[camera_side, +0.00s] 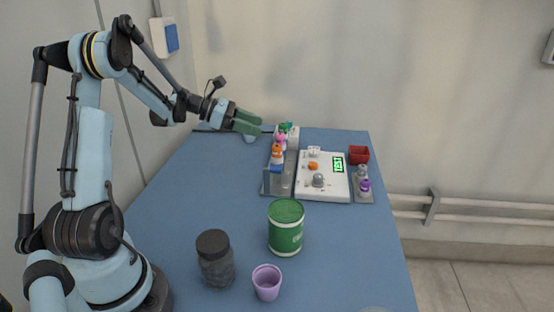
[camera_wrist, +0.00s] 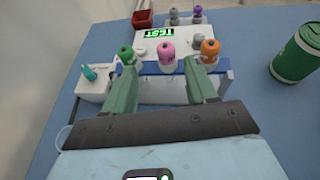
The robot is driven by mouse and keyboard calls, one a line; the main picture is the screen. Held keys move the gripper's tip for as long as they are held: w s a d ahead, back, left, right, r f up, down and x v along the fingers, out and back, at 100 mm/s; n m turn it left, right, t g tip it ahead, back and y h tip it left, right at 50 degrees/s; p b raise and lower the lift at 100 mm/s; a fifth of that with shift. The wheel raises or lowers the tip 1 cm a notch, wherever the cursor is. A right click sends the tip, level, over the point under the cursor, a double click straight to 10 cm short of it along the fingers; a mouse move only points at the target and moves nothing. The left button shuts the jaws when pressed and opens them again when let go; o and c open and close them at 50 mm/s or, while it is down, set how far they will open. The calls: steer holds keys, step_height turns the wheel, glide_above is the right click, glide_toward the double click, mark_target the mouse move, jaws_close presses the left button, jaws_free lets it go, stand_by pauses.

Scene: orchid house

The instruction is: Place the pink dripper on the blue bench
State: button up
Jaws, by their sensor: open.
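The pink dripper (camera_wrist: 167,57) stands upright in a rack row between a green dripper (camera_wrist: 127,55) and an orange dripper (camera_wrist: 209,50). In the side view the pink dripper (camera_side: 281,141) is small and partly hidden by its neighbours. My gripper (camera_side: 250,122) is open and empty, to the left of the rack. In the wrist view its green fingers (camera_wrist: 160,72) are spread, and the pink dripper shows beyond and between their tips, apart from them. The blue bench (camera_side: 200,200) has wide bare areas left of the rack and in front of it.
A white device with a green "TEST" display (camera_side: 338,164) stands right of the rack. Beyond it are a red bin (camera_side: 358,155) and a purple dripper (camera_side: 365,185). A green tin (camera_side: 286,228), dark jar (camera_side: 215,259) and lilac cup (camera_side: 267,282) stand near the front.

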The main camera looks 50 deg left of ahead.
steer(key=s+d+r+m+g+y, duration=0.2)
steer(key=s+d+m+g+y, duration=0.15)
steer(key=d+m, duration=1.05)
steer(key=s+d+f+m+y, duration=0.1)
steer(key=s+d+m+y, duration=0.3)
steer(key=s+d+m, duration=0.4)
steer(key=m, duration=0.4)
steer(key=shift+s+m, duration=0.35)
steer(key=shift+m, duration=0.05)
steer(key=shift+s+d+f+m, duration=0.1)
steer(key=shift+s+d+m, duration=0.1)
steer(key=shift+m, duration=0.3)
steer(key=shift+s+d+f+m, duration=0.1)
steer(key=shift+s+m, duration=0.1)
steer(key=shift+m, duration=0.3)
steer(key=shift+a+r, duration=0.1)
